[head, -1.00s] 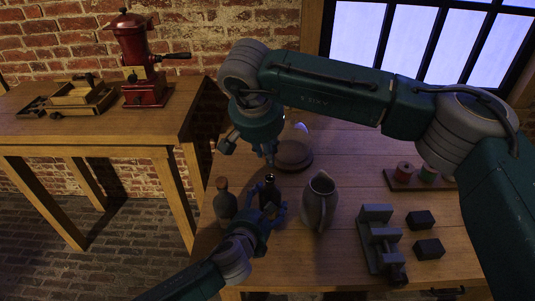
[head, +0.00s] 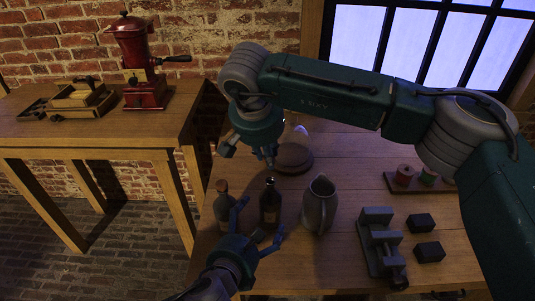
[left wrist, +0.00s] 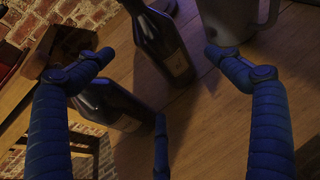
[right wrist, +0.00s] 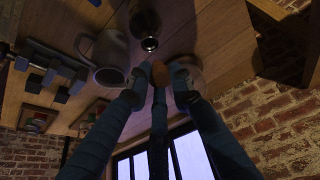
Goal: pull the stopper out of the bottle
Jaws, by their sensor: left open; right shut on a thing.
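The dark bottle (head: 270,204) stands upright on the right-hand table with its mouth open; it also shows in the left wrist view (left wrist: 163,45) and, mouth toward the camera, in the right wrist view (right wrist: 147,22). My right gripper (head: 252,155) is above and behind it, shut on the cork stopper (right wrist: 159,74), which is clear of the bottle mouth. My left gripper (head: 259,219) is open in front of the dark bottle, fingers apart and empty. One finger is close to a second bottle (head: 222,205) with its cork in; whether they touch I cannot tell.
A grey pitcher (head: 319,205) stands just right of the dark bottle. A glass dome on a round base (head: 294,156) is behind. A grey metal device (head: 378,240), dark blocks (head: 421,223) and spools (head: 404,175) are further right. A grinder (head: 140,65) is on the other table.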

